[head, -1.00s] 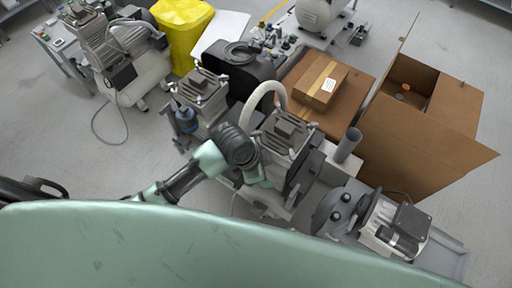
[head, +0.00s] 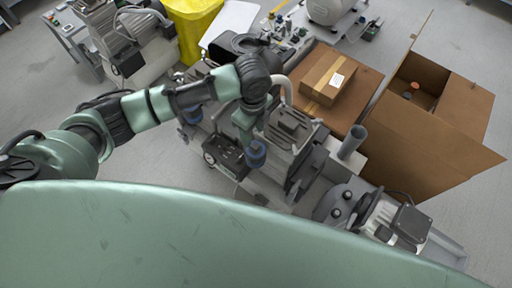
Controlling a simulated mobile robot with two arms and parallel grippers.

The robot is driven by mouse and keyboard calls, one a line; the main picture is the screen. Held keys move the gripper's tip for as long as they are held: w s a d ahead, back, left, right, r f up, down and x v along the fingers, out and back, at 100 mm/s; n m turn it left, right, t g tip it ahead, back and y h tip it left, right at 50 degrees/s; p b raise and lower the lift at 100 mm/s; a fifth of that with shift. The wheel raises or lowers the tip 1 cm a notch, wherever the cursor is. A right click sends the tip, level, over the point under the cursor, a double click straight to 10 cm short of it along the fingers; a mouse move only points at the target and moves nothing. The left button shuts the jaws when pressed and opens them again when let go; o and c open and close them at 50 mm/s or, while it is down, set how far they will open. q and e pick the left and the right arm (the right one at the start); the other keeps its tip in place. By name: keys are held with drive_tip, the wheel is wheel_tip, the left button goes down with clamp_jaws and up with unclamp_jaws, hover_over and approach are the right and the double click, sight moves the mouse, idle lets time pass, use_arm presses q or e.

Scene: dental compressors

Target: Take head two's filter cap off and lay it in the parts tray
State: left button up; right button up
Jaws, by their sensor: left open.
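My left arm reaches in from the left over the compressor unit, and my left gripper (head: 248,135) points down beside the middle compressor head (head: 290,128). A dark blue cylindrical part (head: 256,153) is right under the gripper's tip; it looks like a filter on this head. I cannot tell whether the fingers touch it. The gripper is open. A second blue part (head: 193,117) hangs at the head farther left, partly behind my arm. Which head is number two is not readable. I cannot pick out the parts tray for sure. My right gripper is not in view.
A cardboard box (head: 325,82) lies on a brown surface behind the heads. A large open carton (head: 430,140) stands at the right. A grey upright tube (head: 351,141) and a motor unit (head: 395,222) stand at the right front. A yellow bin (head: 195,30) is at the back.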

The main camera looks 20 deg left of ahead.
sight(255, 145)
use_arm(q)
drive_tip(key=f, duration=0.7)
drive_tip(key=shift+d+f+p, duration=0.15)
drive_tip(key=shift+d+p, duration=0.2)
drive_tip(key=shift+c, duration=0.3)
clamp_jaws()
